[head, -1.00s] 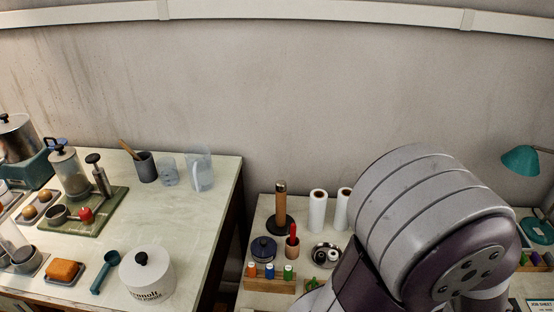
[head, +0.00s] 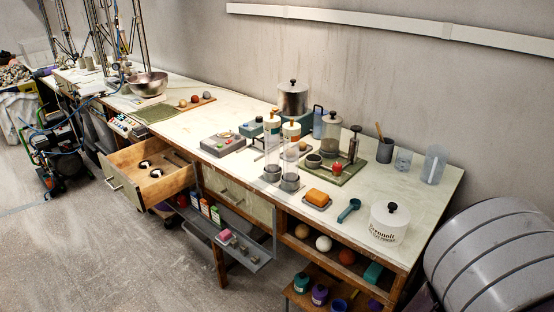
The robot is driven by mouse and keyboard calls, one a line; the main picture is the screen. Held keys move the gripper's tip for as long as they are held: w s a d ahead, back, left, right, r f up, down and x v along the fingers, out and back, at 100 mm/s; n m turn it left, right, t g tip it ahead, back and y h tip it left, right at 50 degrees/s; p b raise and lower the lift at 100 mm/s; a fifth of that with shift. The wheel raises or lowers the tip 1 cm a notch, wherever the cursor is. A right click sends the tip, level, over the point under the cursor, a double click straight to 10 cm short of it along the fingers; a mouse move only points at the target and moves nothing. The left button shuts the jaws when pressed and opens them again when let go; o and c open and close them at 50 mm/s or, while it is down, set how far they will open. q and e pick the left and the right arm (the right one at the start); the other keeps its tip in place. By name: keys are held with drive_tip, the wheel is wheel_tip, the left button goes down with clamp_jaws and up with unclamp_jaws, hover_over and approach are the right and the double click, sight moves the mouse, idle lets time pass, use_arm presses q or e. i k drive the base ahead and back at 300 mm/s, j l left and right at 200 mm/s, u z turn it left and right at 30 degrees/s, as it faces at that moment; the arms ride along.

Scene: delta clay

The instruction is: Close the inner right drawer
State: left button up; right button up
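A wooden drawer (head: 178,179) stands pulled out from the long workbench, left of the picture's middle. Its pale front has a bar handle (head: 113,187), and two small dark round items lie inside. To its right, a pale drawer front (head: 236,198) looks shut. Below that, a grey metal tray-like drawer (head: 262,266) sticks out, with a pink item and small things on it. I cannot tell for certain which one the task calls the inner right drawer. Neither gripper is in view.
The worktop (head: 418,204) holds jars, a white canister (head: 388,224) and a metal pot (head: 292,101). Open shelves with balls and pots are under its right end. A wheeled machine (head: 54,160) stands at far left. The floor (head: 110,260) in front is clear.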

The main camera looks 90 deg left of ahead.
sight(120, 167)
drive_tip(key=u, duration=4)
drive_tip(key=i+j+z, duration=0.15)
drive_tip(key=i, duration=0.35)
drive_tip(key=i+j+z, duration=0.1)
drive_tip(key=i, duration=0.4)
drive_tip(key=i+j+z, duration=0.15)
drive_tip(key=i, duration=0.3)
drive_tip(key=i+j+z, duration=0.1)
drive_tip(key=i+j, duration=0.25)
drive_tip(key=i+j+z, duration=0.15)
drive_tip(key=i+j, duration=0.2)
drive_tip(key=i, duration=0.25)
